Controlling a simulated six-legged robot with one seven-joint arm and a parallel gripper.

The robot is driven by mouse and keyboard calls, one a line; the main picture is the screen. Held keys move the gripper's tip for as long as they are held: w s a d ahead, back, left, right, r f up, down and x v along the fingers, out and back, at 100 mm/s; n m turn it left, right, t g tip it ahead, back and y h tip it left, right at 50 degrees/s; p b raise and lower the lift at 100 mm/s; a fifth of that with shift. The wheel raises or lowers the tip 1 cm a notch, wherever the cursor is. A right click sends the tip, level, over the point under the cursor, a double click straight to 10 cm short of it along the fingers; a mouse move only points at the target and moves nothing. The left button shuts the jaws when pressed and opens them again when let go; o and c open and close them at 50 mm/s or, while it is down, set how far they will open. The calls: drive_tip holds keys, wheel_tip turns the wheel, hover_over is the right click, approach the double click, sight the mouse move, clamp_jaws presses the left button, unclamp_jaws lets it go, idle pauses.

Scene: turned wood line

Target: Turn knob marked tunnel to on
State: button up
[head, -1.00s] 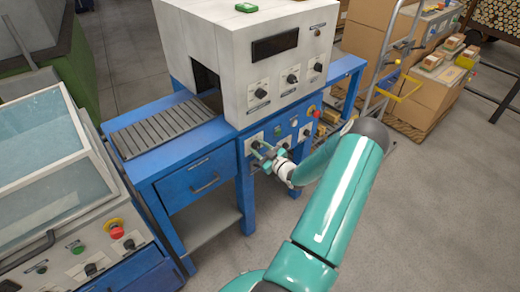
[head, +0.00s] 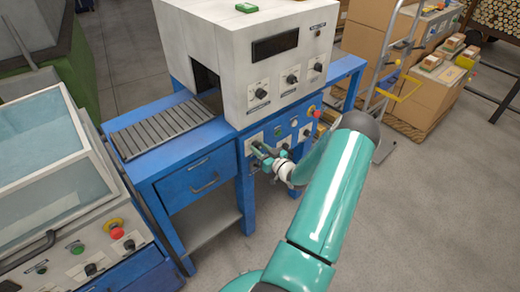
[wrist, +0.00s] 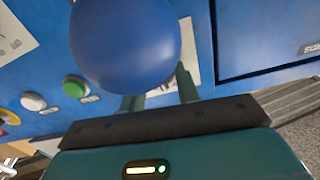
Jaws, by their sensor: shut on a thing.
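The blue machine front has a pale plate (head: 250,139) at its left end, and my gripper (head: 262,152) is at it. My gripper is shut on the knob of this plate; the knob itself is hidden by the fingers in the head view. The knob's marking and pointer cannot be read. In the wrist view my gripper's two fingers (wrist: 160,102) reach toward the pale plate (wrist: 186,62), and a large round blue shape (wrist: 125,42) close to the camera covers the fingertips and the knob.
Beside the plate are a green button (head: 278,130), a white button (head: 294,122) and a red stop button (head: 313,111). Three dark knobs sit on the pale housing (head: 215,45) above. A drawer (head: 195,176) is left of the plate.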

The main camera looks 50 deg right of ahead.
drive_tip(key=m, duration=0.3)
drive_tip(key=shift+m, duration=2.2)
drive_tip(key=o, duration=1)
drive_tip(key=v, duration=1.4)
